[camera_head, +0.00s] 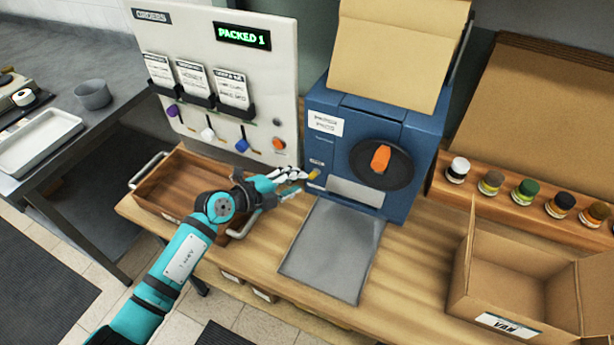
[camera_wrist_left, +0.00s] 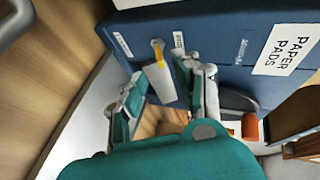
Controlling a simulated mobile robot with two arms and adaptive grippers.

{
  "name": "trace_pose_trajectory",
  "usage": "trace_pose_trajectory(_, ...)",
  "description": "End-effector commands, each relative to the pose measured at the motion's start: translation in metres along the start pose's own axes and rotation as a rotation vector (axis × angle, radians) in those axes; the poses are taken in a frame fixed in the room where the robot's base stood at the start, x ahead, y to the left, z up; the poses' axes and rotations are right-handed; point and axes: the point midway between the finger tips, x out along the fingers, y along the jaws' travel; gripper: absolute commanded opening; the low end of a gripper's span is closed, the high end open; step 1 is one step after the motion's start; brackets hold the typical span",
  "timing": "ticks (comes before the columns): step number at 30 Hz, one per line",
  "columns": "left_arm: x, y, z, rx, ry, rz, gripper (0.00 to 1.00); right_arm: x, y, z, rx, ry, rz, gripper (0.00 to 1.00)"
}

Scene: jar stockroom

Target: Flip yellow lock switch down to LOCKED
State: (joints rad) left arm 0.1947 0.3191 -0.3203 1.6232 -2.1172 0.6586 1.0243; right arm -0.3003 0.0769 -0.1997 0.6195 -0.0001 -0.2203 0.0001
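The yellow lock switch (camera_head: 314,174) is a small lever on the front of the blue paper pads machine (camera_head: 410,140), left of its dark disc. It also shows in the left wrist view (camera_wrist_left: 157,50), beyond my fingers and between two small white labels. I cannot read the labels or tell the switch's setting. My left gripper (camera_head: 300,181) is just left of the switch, pointing at the machine's front. Its two fingers stand apart with nothing between them, as the left wrist view (camera_wrist_left: 163,85) shows. I cannot tell whether a fingertip touches the switch. My right gripper is not in view.
An orange knob (camera_head: 380,159) sits on the machine's dark disc. A grey metal plate (camera_head: 331,250) lies in front. A wooden tray (camera_head: 172,190) is at left under the orders board (camera_head: 225,60). An open van carton (camera_head: 530,280) and several small jars are at right.

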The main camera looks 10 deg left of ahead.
Motion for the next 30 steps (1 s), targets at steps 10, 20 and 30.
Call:
trace_pose_trajectory(10, 0.046, 0.0, 0.0, 0.0, 0.0, -0.001, 0.32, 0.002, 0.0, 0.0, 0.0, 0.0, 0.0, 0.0)
trace_pose_trajectory(20, 0.049, 0.0, 0.0, 0.0, -0.001, -0.001, 0.32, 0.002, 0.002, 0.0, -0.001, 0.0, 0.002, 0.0)
trace_pose_trajectory(30, 0.049, 0.0, 0.0, 0.0, -0.001, 0.0, 0.0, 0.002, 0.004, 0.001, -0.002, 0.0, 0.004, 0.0)
